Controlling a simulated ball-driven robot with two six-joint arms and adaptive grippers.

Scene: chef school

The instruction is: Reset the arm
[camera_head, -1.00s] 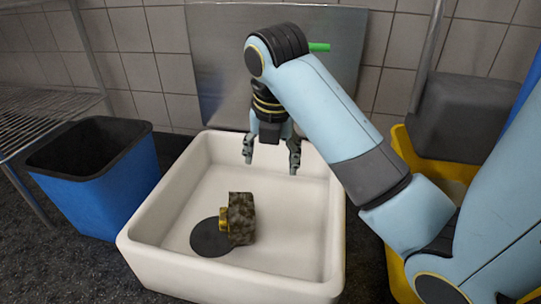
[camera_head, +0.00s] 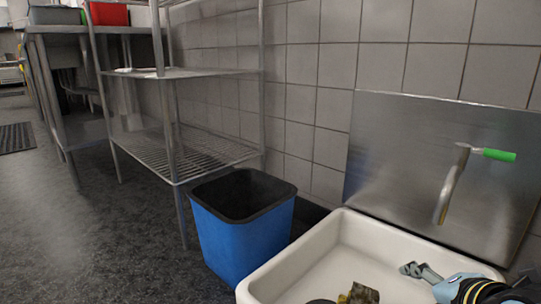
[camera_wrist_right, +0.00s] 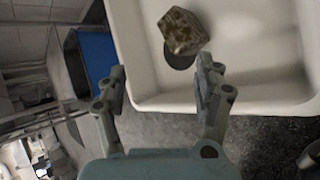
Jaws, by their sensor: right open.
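My right gripper (camera_head: 420,271) shows at the lower right of the head view, over the white sink (camera_head: 352,230), its fingers pointing left. In the right wrist view its two fingers (camera_wrist_right: 161,68) are spread apart with nothing between them. A mottled brown block (camera_head: 360,294) lies in the sink, cut off by the bottom edge of the head view; the wrist view shows it (camera_wrist_right: 183,32) beyond the fingertips, apart from them. My left gripper is not in view.
A blue bin (camera_head: 240,240) stands left of the sink. A metal wire rack (camera_head: 180,150) is behind it against the tiled wall. A steel panel (camera_head: 400,150) with a green-handled tap (camera_head: 492,154) rises behind the sink. The dark floor (camera_head: 110,235) at left is clear.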

